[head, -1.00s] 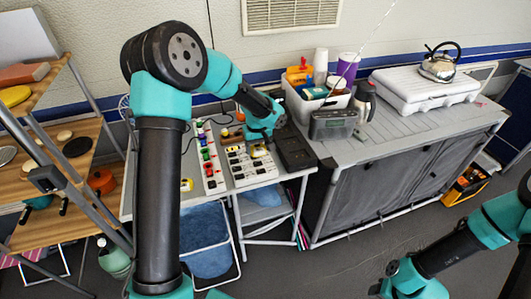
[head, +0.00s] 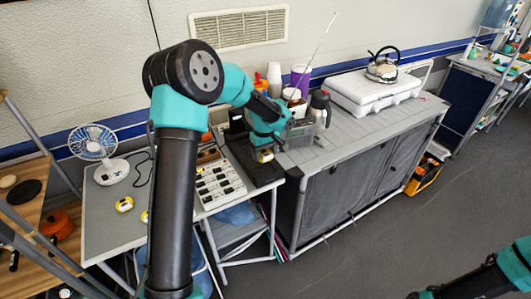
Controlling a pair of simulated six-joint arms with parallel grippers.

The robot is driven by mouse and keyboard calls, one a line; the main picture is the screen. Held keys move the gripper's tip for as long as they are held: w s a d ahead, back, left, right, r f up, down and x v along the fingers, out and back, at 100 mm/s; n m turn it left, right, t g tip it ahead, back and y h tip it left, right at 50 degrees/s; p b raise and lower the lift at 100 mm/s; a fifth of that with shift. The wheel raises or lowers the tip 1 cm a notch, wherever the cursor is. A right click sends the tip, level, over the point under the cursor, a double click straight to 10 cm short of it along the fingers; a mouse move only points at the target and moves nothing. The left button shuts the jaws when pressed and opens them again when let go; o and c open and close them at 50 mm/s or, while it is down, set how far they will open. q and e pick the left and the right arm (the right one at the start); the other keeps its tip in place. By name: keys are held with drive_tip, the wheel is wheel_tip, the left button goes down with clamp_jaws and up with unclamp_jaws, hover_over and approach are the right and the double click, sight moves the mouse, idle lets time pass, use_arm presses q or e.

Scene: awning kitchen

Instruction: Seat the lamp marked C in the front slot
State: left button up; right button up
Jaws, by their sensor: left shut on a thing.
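My left gripper (head: 265,146) is shut on a small yellow-and-white lamp (head: 266,156) above the black tray-like unit (head: 250,166) at the right end of the grey table. Any letter on this lamp is too small to read. I cannot tell whether it touches the unit, and the arm and gripper hide part of the unit's slots. A white block with rows of dark slots (head: 218,184) lies just left of the unit. Two more yellow lamps, one whole (head: 124,204) and one partly behind my arm (head: 145,217), are on the table's left. My right gripper is out of view.
A white-and-blue fan (head: 94,146) stands at the table's back left. To the right, a grey cabinet top (head: 350,130) holds a bin with cups, a flask (head: 320,107), a white case (head: 372,95) and a kettle (head: 382,66). The cabinet top's front strip is clear.

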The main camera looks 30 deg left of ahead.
sight(265, 169)
use_arm(q)
drive_tip(key=shift+f, duration=0.2)
drive_tip(key=shift+f, duration=1.85)
drive_tip(key=shift+f, duration=0.95)
idle(1.4)
drive_tip(key=o, duration=1)
drive_tip(key=shift+d, duration=0.1)
drive_tip(key=shift+o, duration=0.2)
drive_tip(key=shift+r, duration=0.1)
drive_tip(key=shift+r, duration=3.4)
